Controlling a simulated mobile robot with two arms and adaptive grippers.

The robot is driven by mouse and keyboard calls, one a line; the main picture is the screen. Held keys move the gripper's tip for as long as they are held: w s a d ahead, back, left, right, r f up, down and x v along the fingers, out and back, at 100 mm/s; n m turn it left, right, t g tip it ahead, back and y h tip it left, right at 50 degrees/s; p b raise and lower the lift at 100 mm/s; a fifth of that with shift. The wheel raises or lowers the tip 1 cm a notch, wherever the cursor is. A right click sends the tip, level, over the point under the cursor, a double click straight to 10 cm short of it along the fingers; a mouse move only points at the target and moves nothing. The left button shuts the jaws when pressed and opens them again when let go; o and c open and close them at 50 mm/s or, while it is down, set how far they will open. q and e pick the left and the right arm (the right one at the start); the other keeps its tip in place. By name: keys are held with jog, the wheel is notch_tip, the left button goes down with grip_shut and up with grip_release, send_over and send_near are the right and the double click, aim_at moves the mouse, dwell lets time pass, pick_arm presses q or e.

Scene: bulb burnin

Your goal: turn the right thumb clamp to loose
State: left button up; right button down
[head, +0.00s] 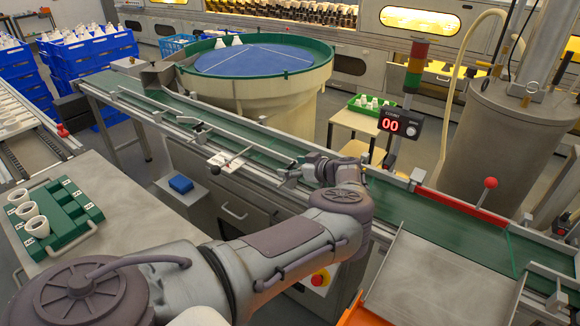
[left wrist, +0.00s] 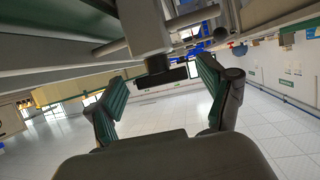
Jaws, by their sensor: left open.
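My left gripper (head: 312,164) reaches over the conveyor's near guide rail, beside a grey clamp bracket (head: 290,175). In the left wrist view my left gripper (left wrist: 160,84) is open, with its two green-padded fingers spread. A dark, flat clamp handle (left wrist: 168,74) under a grey metal block sits between the fingertips, with a gap on both sides. I cannot tell whether this handle is set tight or loose. In the head view my gripper and wrist hide most of this clamp. Another clamp bracket (head: 200,133) stands further left on the rail. My right gripper is not in view.
The green conveyor belt (head: 425,217) runs under my arm. A counter showing 00 (head: 391,126) and a red-knobbed lever (head: 489,184) stand to the right. A round feeder bowl (head: 318,75) is behind. A green rack with white cups (head: 72,212) lies on the left table.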

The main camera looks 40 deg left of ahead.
pick_arm(q)
jog(key=v, duration=0.6)
jog(key=shift+d, duration=0.15)
dwell(0.3)
